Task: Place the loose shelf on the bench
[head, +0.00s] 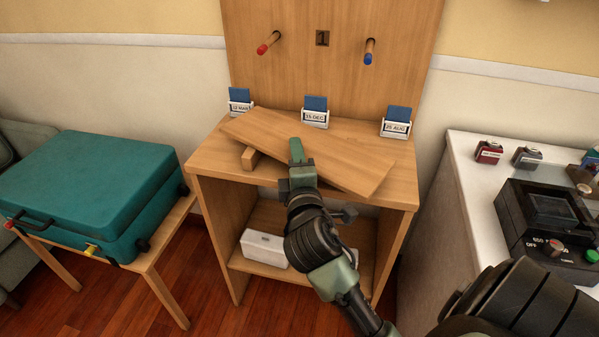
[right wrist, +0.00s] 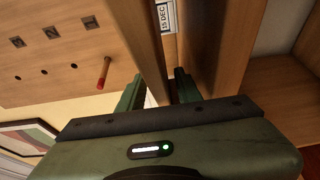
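The loose shelf (head: 335,158), a plain wooden board, lies askew over the top of a wooden cabinet (head: 215,160). Its left part is over a small wooden block (head: 250,158). In the right wrist view the shelf (right wrist: 140,35) shows edge-on. My right gripper (head: 298,150) is at the shelf's front edge. In the right wrist view its two green fingers (right wrist: 158,90) are apart, one on each side of the edge, with a small gap seeming to show on one side. A low wooden bench (head: 155,262) stands at the left. My left gripper is out of view.
A teal case (head: 95,190) covers most of the bench top. Date cards (head: 315,110) stand along the cabinet's back. A red peg (head: 268,43) and a blue peg (head: 369,52) stick out of the panel. A white counter (head: 480,215) with a black device (head: 545,230) is at right.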

